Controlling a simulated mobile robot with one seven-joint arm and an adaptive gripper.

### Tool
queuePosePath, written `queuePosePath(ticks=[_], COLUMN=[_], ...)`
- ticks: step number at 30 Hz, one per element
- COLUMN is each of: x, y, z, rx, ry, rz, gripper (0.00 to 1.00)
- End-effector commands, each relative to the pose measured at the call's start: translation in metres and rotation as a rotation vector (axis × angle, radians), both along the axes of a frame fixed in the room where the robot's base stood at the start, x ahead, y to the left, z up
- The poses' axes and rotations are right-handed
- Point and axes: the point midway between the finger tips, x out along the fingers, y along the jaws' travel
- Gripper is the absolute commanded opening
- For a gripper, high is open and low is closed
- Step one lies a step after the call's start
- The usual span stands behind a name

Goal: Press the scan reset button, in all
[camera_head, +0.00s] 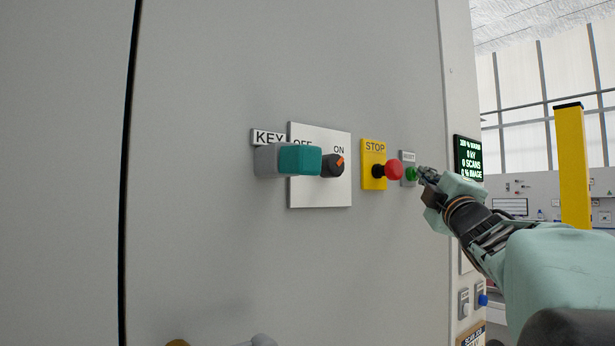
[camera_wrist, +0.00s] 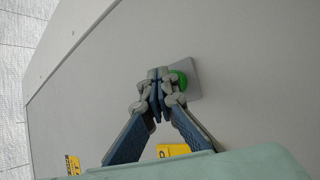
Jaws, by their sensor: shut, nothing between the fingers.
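A green round button (camera_head: 411,174) sits on a small grey plate with a label above it that seems to read RESET. It also shows in the wrist view (camera_wrist: 179,79), on its grey plate (camera_wrist: 194,68). My gripper (camera_head: 422,171) is shut and empty, its tips right beside the button in the head view. In the wrist view the fingertips (camera_wrist: 157,74) lie just left of the button and overlap the plate's edge. I cannot tell whether they touch the button.
A red STOP button (camera_head: 394,170) on a yellow plate (camera_head: 370,150) stands out close to the left. Further left are a rotary switch (camera_head: 333,165) on a white plate and a teal key block (camera_head: 300,160). A dark screen (camera_head: 468,158) is on the right side face.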

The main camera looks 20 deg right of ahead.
Motion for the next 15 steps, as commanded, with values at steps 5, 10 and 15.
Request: queuePosePath(ticks=[5,10,15], x=[-0.0097,-0.0123,-0.0125], y=[-0.0037,-0.0047,-0.0050], z=[-0.0009,-0.0007,-0.0006], rx=[0.001,0.001,0.000], ry=[0.001,0.001,0.000], rz=[-0.001,-0.001,-0.001], gripper=[0.00,0.00,0.00])
